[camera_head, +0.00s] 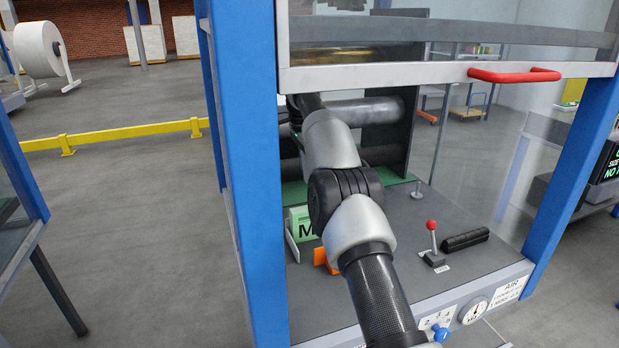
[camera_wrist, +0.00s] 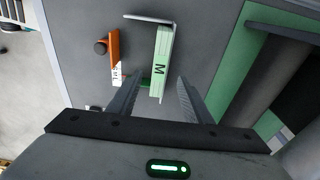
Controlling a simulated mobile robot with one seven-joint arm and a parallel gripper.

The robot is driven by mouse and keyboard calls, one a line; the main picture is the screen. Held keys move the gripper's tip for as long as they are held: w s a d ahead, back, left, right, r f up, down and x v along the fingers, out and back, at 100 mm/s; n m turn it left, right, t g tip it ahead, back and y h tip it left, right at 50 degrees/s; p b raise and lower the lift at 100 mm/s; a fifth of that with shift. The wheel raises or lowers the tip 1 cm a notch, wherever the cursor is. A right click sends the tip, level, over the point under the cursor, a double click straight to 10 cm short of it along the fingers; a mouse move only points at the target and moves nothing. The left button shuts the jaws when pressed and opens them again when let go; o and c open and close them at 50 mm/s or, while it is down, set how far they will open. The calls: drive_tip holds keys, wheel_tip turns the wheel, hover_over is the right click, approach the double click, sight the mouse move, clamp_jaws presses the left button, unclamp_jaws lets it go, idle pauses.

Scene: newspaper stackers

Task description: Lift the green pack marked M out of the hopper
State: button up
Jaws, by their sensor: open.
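The green pack marked M (camera_wrist: 161,62) stands in a pale, thin-walled hopper (camera_wrist: 146,18) in the wrist view. In the head view the pack (camera_head: 303,222) shows on the machine deck, partly hidden by my arm. My gripper (camera_wrist: 158,88) is open, with one finger on each side of the pack's near end. A gap shows between each finger and the pack in the wrist view; how far the fingertips are above it I cannot tell. The gripper is hidden behind my arm in the head view.
An orange piece with a white label (camera_wrist: 114,58) stands left of the pack. A red-knobbed lever (camera_head: 432,240) and a black bar (camera_head: 465,239) are on the deck's right. Blue posts (camera_head: 243,150) and a raised guard with a red handle (camera_head: 514,75) frame the opening. Dark rollers lie behind.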

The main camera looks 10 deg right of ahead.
drive_tip(key=f+b, duration=0.2)
drive_tip(key=f, duration=0.1)
drive_tip(key=f+b, duration=0.2)
drive_tip(key=f, duration=0.1)
drive_tip(key=d+f+b, duration=0.1)
drive_tip(key=f+b, duration=0.1)
drive_tip(key=f, duration=0.1)
drive_tip(key=shift+w, duration=0.15)
drive_tip(key=c, duration=1.1)
drive_tip(key=shift+r+p, duration=3.85)
drive_tip(key=shift+r, duration=0.5)
clamp_jaws()
drive_tip(key=shift+d, duration=0.15)
